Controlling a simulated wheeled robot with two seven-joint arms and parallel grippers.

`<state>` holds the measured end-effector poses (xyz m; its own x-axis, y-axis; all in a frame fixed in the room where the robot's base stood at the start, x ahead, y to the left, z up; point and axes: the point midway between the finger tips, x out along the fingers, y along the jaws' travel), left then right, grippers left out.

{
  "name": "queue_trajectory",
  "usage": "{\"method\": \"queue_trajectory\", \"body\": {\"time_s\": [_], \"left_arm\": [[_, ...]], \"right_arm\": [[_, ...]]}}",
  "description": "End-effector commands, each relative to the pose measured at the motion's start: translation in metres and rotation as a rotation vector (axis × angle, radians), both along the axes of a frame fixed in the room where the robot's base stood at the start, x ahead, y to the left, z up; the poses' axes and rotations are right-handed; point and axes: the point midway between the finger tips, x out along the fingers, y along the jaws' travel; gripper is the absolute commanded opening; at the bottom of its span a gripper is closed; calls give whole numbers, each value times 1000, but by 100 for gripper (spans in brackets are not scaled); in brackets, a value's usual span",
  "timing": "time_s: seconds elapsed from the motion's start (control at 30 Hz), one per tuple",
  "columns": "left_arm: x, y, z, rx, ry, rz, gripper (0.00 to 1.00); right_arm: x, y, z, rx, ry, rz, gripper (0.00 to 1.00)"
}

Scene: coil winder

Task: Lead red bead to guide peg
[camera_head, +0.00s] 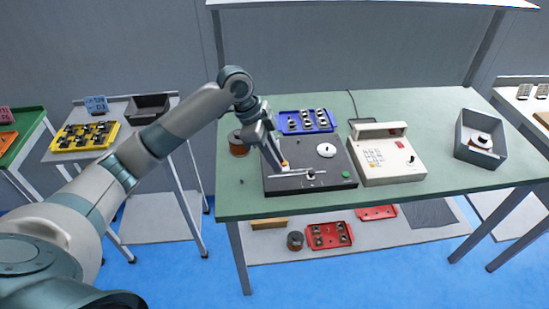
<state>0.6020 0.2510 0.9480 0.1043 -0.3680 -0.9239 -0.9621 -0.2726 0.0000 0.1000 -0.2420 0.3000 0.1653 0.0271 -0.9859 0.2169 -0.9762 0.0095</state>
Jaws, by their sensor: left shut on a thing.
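My left gripper (282,162) reaches down from the left over the black winder base (340,181) on the green table. It is shut on a small orange-red thing, which looks like the red bead (285,163), at the left part of the base. The fingers partly hide it, and no wire can be made out. A pale metal bar (292,174) with a small knob (311,174) lies across the front of the base. I cannot tell which part is the guide peg. My right gripper is not in view.
The base also carries a white disc (326,150) and a green button (346,174). A copper spool (237,144) stands left, a blue tray of coils (284,127) behind, a beige keypad unit (404,172) right. A grey bin (464,150) stands farther right. The table's front left is mostly clear.

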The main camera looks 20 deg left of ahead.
Motion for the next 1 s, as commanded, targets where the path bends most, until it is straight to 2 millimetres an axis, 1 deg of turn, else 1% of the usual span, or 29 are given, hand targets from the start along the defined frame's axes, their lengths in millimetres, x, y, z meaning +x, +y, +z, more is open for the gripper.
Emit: {"method": "queue_trajectory", "body": {"time_s": [0.27, 0.47, 0.67, 1.0], "left_arm": [[0, -1, 1, 0, 0, 15, 0], [-3, -8, 10, 1, -3, 106, 0], [-8, -20, 26, 2, -6, 298, 0], [-23, -39, 55, 0, -8, 720, 0]], "right_arm": [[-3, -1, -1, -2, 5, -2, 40], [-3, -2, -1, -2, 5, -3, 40], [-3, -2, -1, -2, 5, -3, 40], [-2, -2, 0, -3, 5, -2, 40]]}}
